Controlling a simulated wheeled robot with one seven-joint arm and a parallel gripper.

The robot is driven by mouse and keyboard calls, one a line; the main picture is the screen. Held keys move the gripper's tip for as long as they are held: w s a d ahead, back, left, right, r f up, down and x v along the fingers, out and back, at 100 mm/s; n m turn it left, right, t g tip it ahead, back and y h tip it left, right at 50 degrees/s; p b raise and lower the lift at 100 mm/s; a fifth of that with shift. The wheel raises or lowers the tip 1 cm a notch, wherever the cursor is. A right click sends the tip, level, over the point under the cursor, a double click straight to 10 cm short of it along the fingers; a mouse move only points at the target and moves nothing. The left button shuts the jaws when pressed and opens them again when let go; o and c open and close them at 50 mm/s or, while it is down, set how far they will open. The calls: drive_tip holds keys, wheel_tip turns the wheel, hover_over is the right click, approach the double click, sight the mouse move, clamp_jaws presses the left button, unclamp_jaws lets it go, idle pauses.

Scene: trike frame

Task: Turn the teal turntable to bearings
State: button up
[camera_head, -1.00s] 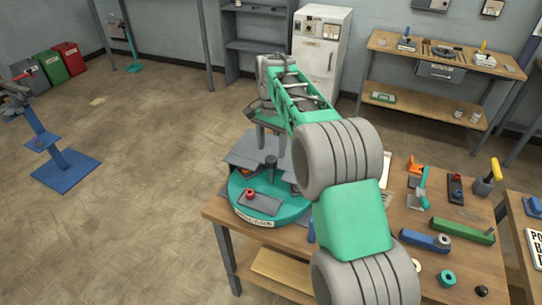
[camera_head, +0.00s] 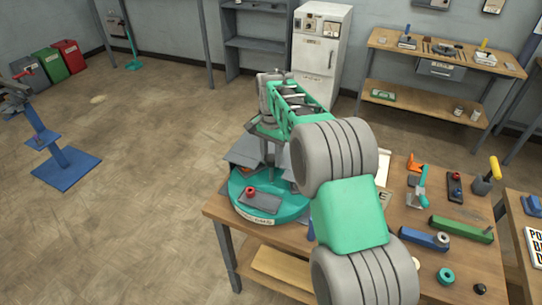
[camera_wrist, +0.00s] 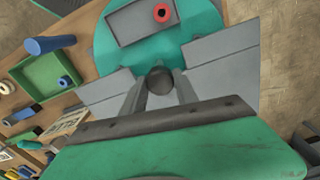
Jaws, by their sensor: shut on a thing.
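The teal turntable (camera_head: 240,207) stands on the left end of the wooden workbench, with a pale label (camera_head: 257,220) on its front whose words I cannot read surely. A grey tray (camera_head: 262,203) with a red ring (camera_head: 250,191) faces the front left. The turntable also shows in the wrist view (camera_wrist: 110,45), with the tray and red ring (camera_wrist: 162,12) at the top and other grey panels around the centre. My gripper (camera_wrist: 160,88) is shut on the dark round knob (camera_wrist: 160,78) at the turntable's centre. In the head view my arm hides the knob and the right part of the turntable.
A green tray (camera_wrist: 52,80) shows in the wrist view. The floor left of the bench is free.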

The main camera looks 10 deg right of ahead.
clamp_jaws()
idle(0.8)
